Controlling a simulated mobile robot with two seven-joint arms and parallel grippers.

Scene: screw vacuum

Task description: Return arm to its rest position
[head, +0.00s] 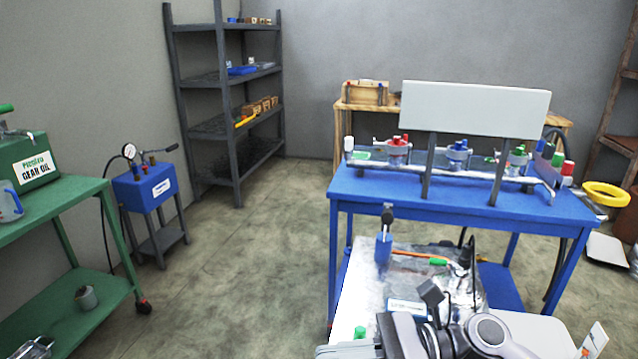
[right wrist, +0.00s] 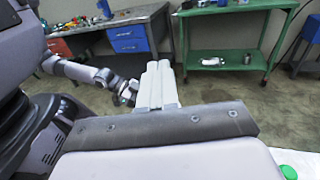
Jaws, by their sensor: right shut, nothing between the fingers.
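My right arm (head: 455,335) lies folded low along the bottom edge of the head view, over the near end of the silver-topped bench (head: 365,285). Its fingertips cannot be made out there. In the right wrist view my right gripper (right wrist: 155,88) is shut, its pale fingers together with nothing between them, pointing out over open floor. Another arm of mine shows at the left of the right wrist view, with a small gripper (right wrist: 126,94) at its end, too small to tell open or shut. My left gripper does not show in the head view.
A green cart (head: 75,218) is at left, a dark shelf (head: 212,129) behind. Floor between is clear.

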